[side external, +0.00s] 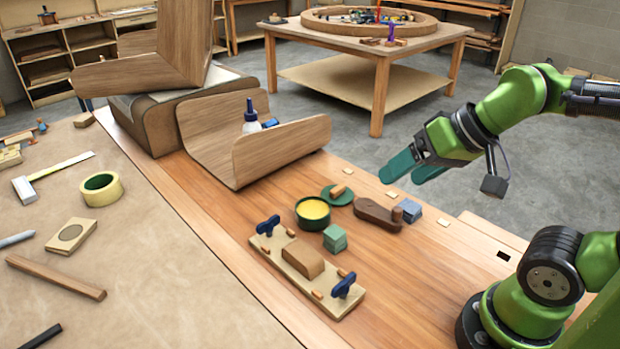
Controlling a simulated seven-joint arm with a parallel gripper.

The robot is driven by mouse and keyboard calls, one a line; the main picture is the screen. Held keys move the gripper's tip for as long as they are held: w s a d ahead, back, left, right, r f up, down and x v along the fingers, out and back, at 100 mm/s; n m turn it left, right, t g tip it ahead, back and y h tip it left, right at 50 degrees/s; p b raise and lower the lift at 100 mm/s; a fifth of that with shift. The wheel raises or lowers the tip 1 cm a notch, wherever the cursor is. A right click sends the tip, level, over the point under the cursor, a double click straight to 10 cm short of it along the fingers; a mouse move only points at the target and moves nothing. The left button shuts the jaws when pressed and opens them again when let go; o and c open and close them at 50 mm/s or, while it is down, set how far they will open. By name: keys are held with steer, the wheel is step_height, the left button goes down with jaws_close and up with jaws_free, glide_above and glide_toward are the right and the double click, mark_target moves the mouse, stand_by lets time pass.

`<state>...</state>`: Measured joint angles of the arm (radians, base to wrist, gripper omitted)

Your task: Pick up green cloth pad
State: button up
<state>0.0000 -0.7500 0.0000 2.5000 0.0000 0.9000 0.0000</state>
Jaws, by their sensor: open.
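A small green block-shaped pad (335,238), which looks like folded cloth, sits on the wooden bench (215,205), just in front of a dark green tin of yellow paste (312,212). A flat round green piece (337,196) with a small wooden knob lies behind the tin. My gripper (407,172) is open and empty, with teal fingers pointing left. It is above and to the right of the green pad, well apart from it. Nothing covers the pad in this view.
A blue-grey block (411,210) and a dark wooden tool (377,214) lie right of the tin. A clamp board (305,275) with two blue knobs lies in front of the pad. A bent wood shell (280,150) with a white bottle (251,120) stands behind left.

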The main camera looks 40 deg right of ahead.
steer(key=n+g+h, duration=0.2)
steer(key=n+g, duration=0.1)
steer(key=g, duration=0.4)
glide_above(336, 231)
step_height(336, 231, down, 7)
steer(key=shift+n, duration=0.3)
steer(key=f, duration=1)
steer(key=shift+s+f, duration=0.2)
steer(key=shift+w+f, duration=0.15)
steer(key=shift+f, duration=2.9)
steer(key=c, duration=1)
steer(key=shift+r, duration=0.15)
